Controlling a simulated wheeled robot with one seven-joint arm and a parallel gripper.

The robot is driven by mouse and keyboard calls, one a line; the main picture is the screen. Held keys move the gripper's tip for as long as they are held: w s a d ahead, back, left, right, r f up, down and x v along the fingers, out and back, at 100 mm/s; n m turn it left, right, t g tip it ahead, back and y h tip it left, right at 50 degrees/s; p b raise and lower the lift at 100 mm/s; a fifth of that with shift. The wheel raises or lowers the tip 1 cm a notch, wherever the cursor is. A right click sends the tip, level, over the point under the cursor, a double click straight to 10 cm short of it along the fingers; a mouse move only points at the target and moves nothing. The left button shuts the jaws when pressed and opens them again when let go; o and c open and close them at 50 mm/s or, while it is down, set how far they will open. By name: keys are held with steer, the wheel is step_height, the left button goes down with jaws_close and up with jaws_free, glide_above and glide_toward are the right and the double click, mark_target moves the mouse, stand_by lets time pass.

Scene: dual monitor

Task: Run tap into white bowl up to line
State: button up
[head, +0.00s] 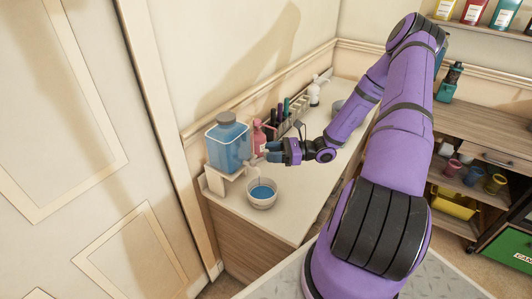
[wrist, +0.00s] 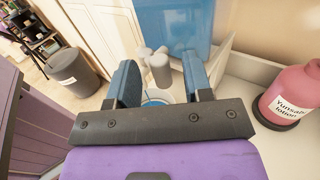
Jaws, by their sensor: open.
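The white bowl (head: 262,200) stands on the counter with blue liquid in it. I cannot tell how the level compares with a line. A blue tank (head: 228,150) with a grey lid sits on a white stand just behind the bowl. Its white tap (head: 252,162) is over the bowl's far side; in the wrist view the tap (wrist: 158,68) shows between my fingers. My gripper (head: 272,152) is open, just right of the tap. In the wrist view my gripper (wrist: 160,82) has its fingers on either side of the tap, with the bowl mostly hidden below.
A pink lotion bottle (head: 259,137) stands close behind my gripper; it also shows in the wrist view (wrist: 292,92). A rack of dark bottles (head: 290,110) and a white pump bottle (head: 314,92) are farther along the wall. The counter (head: 285,222) right of the bowl is clear.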

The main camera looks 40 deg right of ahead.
steer(key=shift+x, duration=1.1)
steer(key=c, duration=0.7)
steer(key=shift+w+n+g+y, duration=0.3)
steer(key=shift+n+g+y, duration=0.1)
steer(key=shift+n+g, duration=0.35)
steer(key=shift+w+n+g+y, duration=0.3)
steer(key=shift+n+g+y, duration=0.15)
steer(key=shift+g, duration=0.55)
steer(key=shift+w+n+g+y, duration=0.35)
steer(key=shift+n+g, duration=0.35)
steer(key=shift+g, duration=0.15)
steer(key=shift+w+a+n+g+y, duration=0.15)
steer(key=shift+n+g, duration=0.25)
steer(key=shift+g, duration=0.3)
steer(key=shift+w+n+g+y, duration=0.15)
steer(key=shift+n+g, duration=0.25)
steer(key=shift+g, duration=0.3)
steer(key=shift+c, duration=0.4)
steer(key=o, duration=0.8)
